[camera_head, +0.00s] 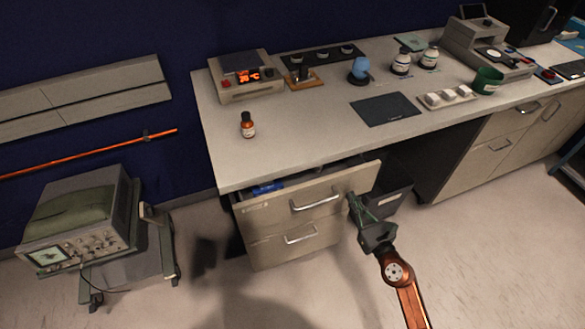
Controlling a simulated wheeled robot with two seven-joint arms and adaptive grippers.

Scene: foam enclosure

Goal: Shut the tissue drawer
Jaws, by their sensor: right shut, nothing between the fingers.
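The tissue drawer (279,204) is the top drawer under the left end of the bench. It stands partly open, and something blue (266,188) shows inside behind its front. A silver handle (314,202) is on its front. My right gripper (352,197) is shut and empty. In the picture its fingertips are at the right part of the drawer front, right of the handle; I cannot tell whether they touch it. My left gripper is not in view.
A lower drawer (270,250) below appears closed. A dark bin (396,197) stands behind my right gripper. The bench top (300,140) holds a brown bottle (248,125), a hotplate with a lit display (244,77) and a dark mat (385,109). A cart with an instrument (75,220) stands at left. The floor in front is clear.

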